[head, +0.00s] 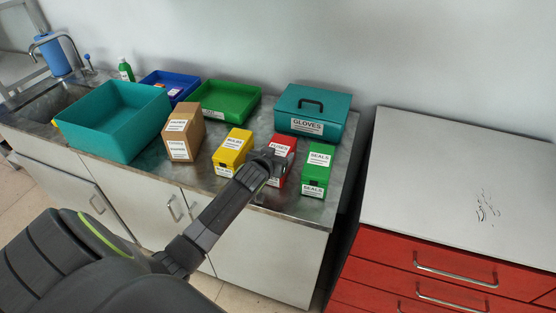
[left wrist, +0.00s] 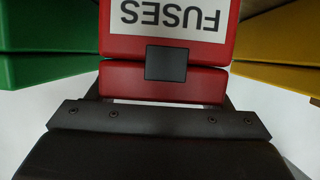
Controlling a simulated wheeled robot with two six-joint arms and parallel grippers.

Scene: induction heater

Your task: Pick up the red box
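The red box (head: 291,146) stands on the metal counter between a yellow box and a green box. Its white label reads FUSES. My left gripper (head: 268,158) is at its near side and covers part of its front. In the left wrist view the red box (left wrist: 120,48) fills the upper middle, very close, with its label upside down and a dark latch on its front. Dark gripper parts show at both sides of its lower part, but the fingertips are hidden, so I cannot tell whether they press on it. My right gripper is not in view.
The yellow box (head: 231,149) and green box (head: 317,164) stand close on either side. Behind are a teal GLOVES case (head: 313,107) and a green tray (head: 228,100). A cardboard box (head: 183,131) and teal bin (head: 115,127) stand left. A red drawer cabinet (head: 450,275) is right.

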